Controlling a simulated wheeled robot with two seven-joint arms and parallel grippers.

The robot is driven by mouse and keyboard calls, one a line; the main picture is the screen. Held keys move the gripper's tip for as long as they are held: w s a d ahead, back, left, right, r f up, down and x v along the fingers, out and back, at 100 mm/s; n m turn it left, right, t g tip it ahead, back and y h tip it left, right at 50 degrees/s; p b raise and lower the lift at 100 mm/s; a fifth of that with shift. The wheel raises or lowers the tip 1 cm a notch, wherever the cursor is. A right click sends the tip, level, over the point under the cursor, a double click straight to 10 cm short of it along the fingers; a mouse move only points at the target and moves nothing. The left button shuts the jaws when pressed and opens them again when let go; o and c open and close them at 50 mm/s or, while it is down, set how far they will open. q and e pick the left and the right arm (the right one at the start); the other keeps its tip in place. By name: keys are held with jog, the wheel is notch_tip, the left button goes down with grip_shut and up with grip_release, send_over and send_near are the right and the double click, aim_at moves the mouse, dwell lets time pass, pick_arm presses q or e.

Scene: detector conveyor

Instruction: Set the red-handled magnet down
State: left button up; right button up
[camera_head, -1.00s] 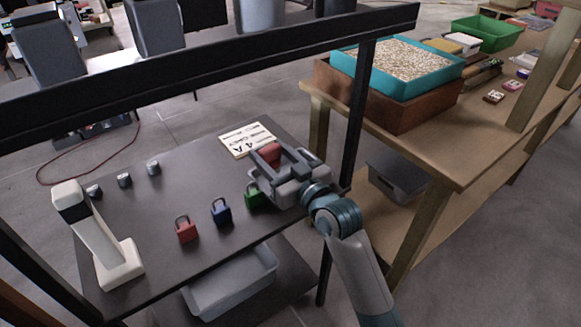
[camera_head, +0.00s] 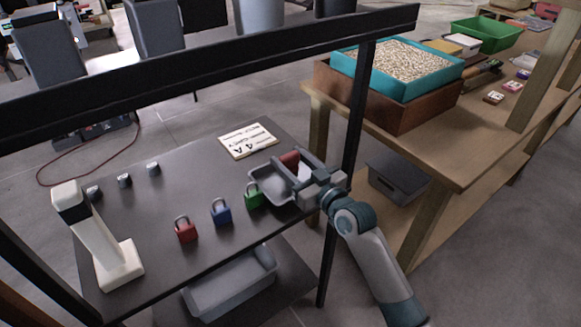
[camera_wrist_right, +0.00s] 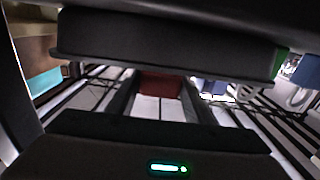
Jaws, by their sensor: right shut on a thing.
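The red-handled magnet shows as a red block (camera_head: 290,159) between the fingers of my right gripper (camera_head: 291,168). In the right wrist view the red block (camera_wrist_right: 158,86) sits between the two dark fingers. My right gripper is shut on it over the right end of the dark table (camera_head: 170,215). A shallow grey tray (camera_head: 262,192) lies below and beside the gripper, partly covered by it. I cannot tell the gap between magnet and tray. My left gripper is out of view.
Red (camera_head: 185,230), blue (camera_head: 221,212) and green (camera_head: 253,196) padlocks stand left of the tray. A printed card (camera_head: 247,141) lies behind. A white stand (camera_head: 118,265) is at left. A black frame post (camera_head: 355,120) rises close to my right arm. The table's middle is clear.

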jog(key=shift+f, duration=1.15)
jog(key=shift+f, duration=0.1)
jog(key=o, duration=1.3)
jog(key=shift+c, duration=0.2)
jog(key=v, duration=1.2)
jog(key=shift+b, duration=0.45)
